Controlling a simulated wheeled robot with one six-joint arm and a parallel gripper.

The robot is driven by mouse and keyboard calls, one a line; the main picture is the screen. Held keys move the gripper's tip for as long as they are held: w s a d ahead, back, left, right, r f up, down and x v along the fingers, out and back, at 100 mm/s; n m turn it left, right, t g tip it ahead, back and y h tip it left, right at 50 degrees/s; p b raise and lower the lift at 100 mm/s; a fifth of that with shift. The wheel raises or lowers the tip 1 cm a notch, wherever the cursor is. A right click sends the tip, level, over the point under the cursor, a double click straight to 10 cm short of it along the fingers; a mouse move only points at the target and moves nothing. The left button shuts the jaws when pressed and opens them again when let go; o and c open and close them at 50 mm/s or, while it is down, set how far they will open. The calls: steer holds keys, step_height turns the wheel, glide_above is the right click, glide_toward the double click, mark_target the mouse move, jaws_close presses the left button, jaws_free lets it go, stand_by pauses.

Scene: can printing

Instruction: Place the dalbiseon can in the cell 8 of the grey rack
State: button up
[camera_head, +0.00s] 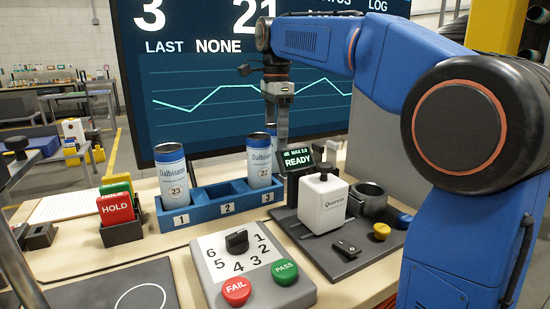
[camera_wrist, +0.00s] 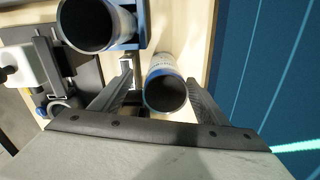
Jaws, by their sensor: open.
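My gripper (camera_head: 281,138) points down behind the blue holder's slot 3. In the wrist view its open fingers (camera_wrist: 160,88) stand on either side of a can (camera_wrist: 165,70) with a dark top and blue rim. There is a gap at the left finger; I cannot tell whether the right finger touches. That can's label is unreadable here, and it is mostly hidden in the head view. A white and blue Dalbiseon can (camera_head: 174,180) stands in slot 1, and another Dalbiseon can (camera_head: 259,165) stands in slot 3. The grey rack is not visible.
The blue holder (camera_head: 227,208) has an empty slot 2. A READY display (camera_head: 297,158) and a white Quencon unit (camera_head: 323,205) stand to its right. A dial box (camera_head: 222,270) with FAIL and PASS buttons is in front. A large screen (camera_head: 215,95) rises behind.

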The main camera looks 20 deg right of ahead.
steer(key=shift+w+f, duration=0.2)
steer(key=shift+f, duration=1.35)
steer(key=shift+w+f, duration=0.15)
steer(key=shift+f, duration=1.4)
steer(key=c, duration=1.2)
steer(key=shift+r, duration=0.15)
